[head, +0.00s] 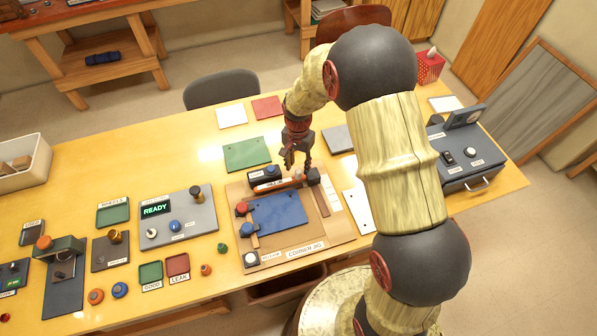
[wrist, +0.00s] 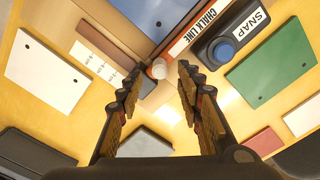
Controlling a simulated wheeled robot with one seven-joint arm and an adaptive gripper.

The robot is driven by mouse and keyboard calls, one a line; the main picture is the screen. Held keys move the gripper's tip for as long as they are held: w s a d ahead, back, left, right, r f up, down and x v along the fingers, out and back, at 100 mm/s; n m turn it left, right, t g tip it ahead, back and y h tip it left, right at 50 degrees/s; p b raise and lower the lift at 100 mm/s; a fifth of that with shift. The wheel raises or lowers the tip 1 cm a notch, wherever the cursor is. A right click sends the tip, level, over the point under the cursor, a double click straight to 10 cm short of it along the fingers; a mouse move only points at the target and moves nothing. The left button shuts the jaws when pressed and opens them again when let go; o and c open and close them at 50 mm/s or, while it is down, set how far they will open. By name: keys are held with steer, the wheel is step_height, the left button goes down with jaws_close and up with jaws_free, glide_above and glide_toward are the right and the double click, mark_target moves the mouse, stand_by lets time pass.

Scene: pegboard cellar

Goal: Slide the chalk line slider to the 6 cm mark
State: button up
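My gripper (head: 297,163) points down over the back right of the corner jig board (head: 333,238). That strip also shows in the head view (head: 275,185). I cannot tell whether a finger touches the knob.
A black box with a blue SNAP button (wrist: 222,50) stands beside the strip. A blue plate (head: 278,212) lies on the jig. A green plate (head: 247,154) lies behind, a white plate (head: 357,205) to the right. A grey console (head: 178,222) stands left.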

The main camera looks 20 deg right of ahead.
mark_target(298, 171)
steer(key=shift+f, duration=2.3)
jaws_close()
